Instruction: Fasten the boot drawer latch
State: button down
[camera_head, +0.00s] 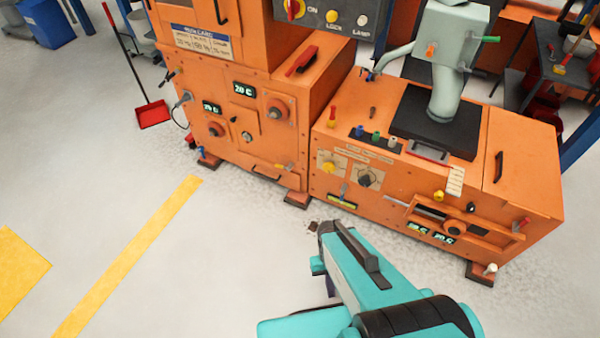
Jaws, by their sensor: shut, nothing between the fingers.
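The orange machine's left cabinet (225,125) has a low drawer-like front with a dark bar handle (265,175) near the floor. A small latch-like part (284,167) with a light metal piece and a red or orange tip sits just above and right of that handle. It is too small to tell whether it is fastened. My gripper (322,232) is at the far end of my teal arm, in front of the machine and apart from it. It is shut and empty; its fingers are small and partly hidden by the arm.
The right orange cabinet (400,190) carries knobs, small levers, displays and a protruding rail (455,222). Machine feet (297,200) stick out at floor level. A red dustpan (153,114) stands at the left. The floor (190,270) at front left is clear.

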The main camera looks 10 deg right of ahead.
aim_at(291, 165)
jog(key=u, duration=0.2)
jog(key=i, duration=0.85)
jog(key=z, duration=0.15)
jog(key=k, duration=0.85)
jog(key=u, duration=0.15)
jog(key=i, duration=0.45)
jog(key=z, duration=0.05)
